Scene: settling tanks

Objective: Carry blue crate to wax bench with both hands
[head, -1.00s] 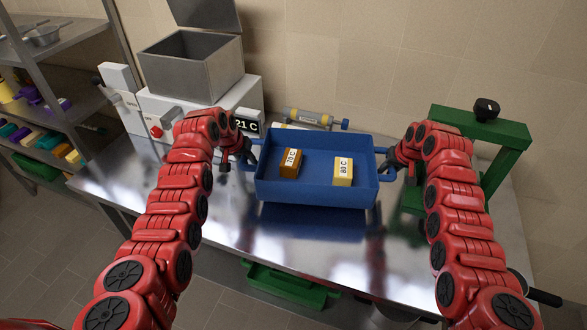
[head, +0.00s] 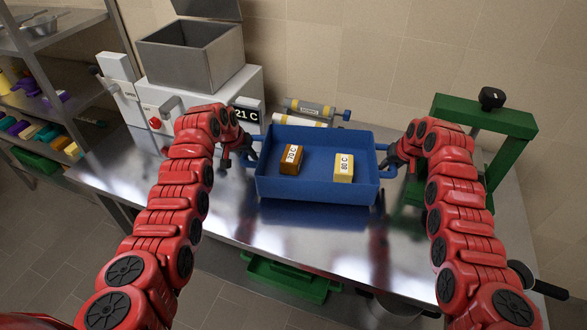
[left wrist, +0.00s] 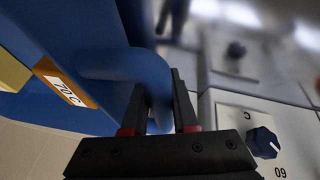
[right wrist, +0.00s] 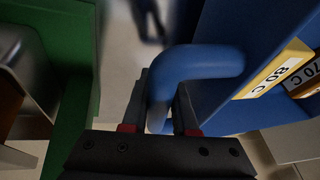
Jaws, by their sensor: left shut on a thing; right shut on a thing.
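The blue crate (head: 318,190) is held level over the steel bench (head: 215,205) in the head view; its shadow and reflection show on the metal below. Inside lie an orange-brown block marked 70 C (head: 291,160) and a yellow block marked 80 C (head: 344,168). My left gripper (head: 247,158) is shut on the crate's left handle, which also shows between the fingers in the left wrist view (left wrist: 115,65). My right gripper (head: 391,163) is shut on the right handle, seen as a blue bar in the right wrist view (right wrist: 200,62). Whether the crate touches the bench is hard to tell.
A green frame press (head: 490,118) stands close to my right arm. Shelves (head: 50,70) are at far left.

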